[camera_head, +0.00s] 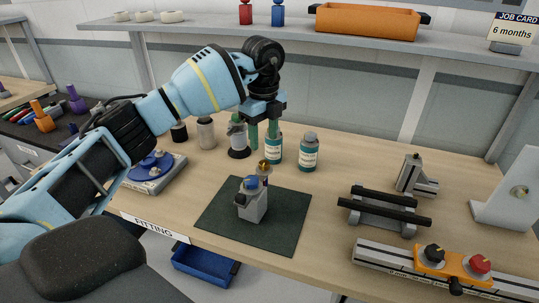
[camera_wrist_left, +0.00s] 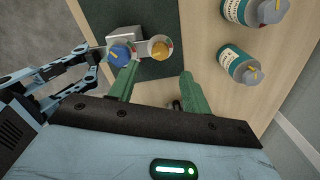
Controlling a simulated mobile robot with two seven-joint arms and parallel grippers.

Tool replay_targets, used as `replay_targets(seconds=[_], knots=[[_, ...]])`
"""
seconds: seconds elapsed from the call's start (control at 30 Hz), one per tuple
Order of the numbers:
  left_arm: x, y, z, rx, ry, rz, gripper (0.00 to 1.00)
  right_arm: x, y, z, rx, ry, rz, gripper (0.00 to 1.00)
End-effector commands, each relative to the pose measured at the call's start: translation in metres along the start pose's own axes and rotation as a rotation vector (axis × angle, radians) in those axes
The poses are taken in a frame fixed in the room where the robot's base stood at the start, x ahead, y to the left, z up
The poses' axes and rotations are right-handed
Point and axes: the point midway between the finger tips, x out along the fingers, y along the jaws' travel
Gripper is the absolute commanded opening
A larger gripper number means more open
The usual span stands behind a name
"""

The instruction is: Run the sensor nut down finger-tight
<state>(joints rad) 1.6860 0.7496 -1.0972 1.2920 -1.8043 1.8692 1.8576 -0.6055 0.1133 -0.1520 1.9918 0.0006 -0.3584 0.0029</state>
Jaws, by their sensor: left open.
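A grey block (camera_head: 252,206) stands on the dark green mat (camera_head: 285,222), with a blue knob (camera_head: 251,183) on its top. A brass-coloured round part with a red mark (camera_head: 264,173) shows just behind the block; I take it for the sensor nut, but cannot be sure. In the left wrist view the brass part (camera_wrist_left: 160,48) is beside the blue knob (camera_wrist_left: 121,54). My left gripper (camera_head: 262,146) is open and empty, its green fingers pointing down above and behind the brass part. In the wrist view the fingertips (camera_wrist_left: 158,70) are apart, close to the brass part. My right gripper is out of view.
Two teal-labelled bottles (camera_head: 309,152) (camera_head: 275,150) stand close behind the mat, near my left fingers. Other containers (camera_head: 206,133) are left of them. A black-barred stand (camera_head: 384,210) and a rail with an orange clamp (camera_head: 440,268) lie at the right. Bare bench lies between.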

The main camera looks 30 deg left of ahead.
Motion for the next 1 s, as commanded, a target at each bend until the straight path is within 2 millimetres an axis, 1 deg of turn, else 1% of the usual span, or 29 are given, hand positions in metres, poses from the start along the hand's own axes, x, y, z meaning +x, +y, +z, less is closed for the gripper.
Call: replay_targets(seconds=[0.03, 0.13, 0.27, 0.4, 0.6, 0.77, 1.0], knots=[[0.002, 0.0, 0.0, 0.001, 0.001, 0.001, 0.49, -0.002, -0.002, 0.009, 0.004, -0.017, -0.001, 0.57], [0.008, 0.0, -0.001, 0.002, 0.001, 0.001, 0.49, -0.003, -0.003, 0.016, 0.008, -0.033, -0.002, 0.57], [0.025, 0.0, -0.001, 0.003, 0.001, 0.003, 0.49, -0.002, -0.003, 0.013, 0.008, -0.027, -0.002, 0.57], [0.047, 0.0, -0.001, 0.004, 0.001, 0.002, 0.49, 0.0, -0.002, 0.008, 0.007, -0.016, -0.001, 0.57], [0.07, 0.0, -0.001, 0.004, 0.002, 0.0, 0.49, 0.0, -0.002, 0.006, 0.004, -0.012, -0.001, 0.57], [0.078, 0.0, -0.001, 0.004, 0.002, -0.001, 0.49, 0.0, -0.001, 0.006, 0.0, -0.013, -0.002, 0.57], [0.079, 0.0, -0.001, 0.004, 0.002, -0.002, 0.49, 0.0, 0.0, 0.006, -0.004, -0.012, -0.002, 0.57]])
